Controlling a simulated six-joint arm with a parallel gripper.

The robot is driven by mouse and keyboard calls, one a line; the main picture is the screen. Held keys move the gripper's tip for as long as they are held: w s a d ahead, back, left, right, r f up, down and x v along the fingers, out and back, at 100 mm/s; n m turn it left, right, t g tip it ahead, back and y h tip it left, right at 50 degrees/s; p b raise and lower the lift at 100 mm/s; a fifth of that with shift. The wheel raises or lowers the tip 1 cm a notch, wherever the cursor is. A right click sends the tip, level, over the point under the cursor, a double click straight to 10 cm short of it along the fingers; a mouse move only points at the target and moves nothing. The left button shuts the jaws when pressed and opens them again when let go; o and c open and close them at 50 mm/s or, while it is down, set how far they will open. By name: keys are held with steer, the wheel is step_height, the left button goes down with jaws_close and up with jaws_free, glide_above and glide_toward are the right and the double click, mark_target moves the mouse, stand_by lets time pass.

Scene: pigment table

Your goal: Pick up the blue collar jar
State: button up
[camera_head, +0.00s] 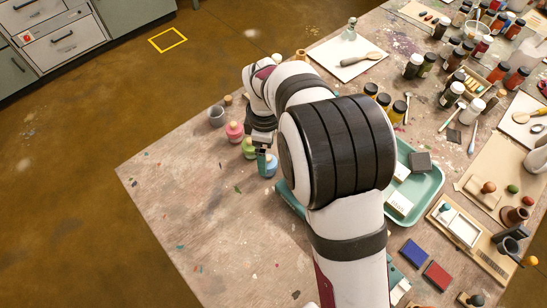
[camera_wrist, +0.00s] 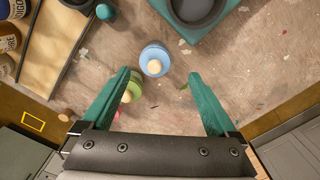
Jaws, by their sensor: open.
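The blue collar jar (camera_wrist: 146,54) has a round blue collar and a pale stopper, and stands on the table. In the wrist view it lies just beyond my fingertips, roughly midway between them. In the head view the blue jar (camera_head: 271,168) is partly hidden by my gripper (camera_head: 262,158). My gripper's teal fingers (camera_wrist: 160,76) are spread wide with nothing between their tips. A similar green jar (camera_wrist: 134,86) is close to the left finger and partly covered by it; the green jar (camera_head: 248,149) also shows in the head view.
A teal tray (camera_head: 430,184) lies right of my arm. Paint bottles crowd the right side. The table's front left is bare.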

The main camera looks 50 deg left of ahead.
mark_target(268, 167)
steer(key=f, duration=0.8)
steer(key=shift+w+a+f, duration=0.15)
steer(key=shift+w+a, duration=0.05)
steer(key=shift+w, duration=0.15)
jaws_close()
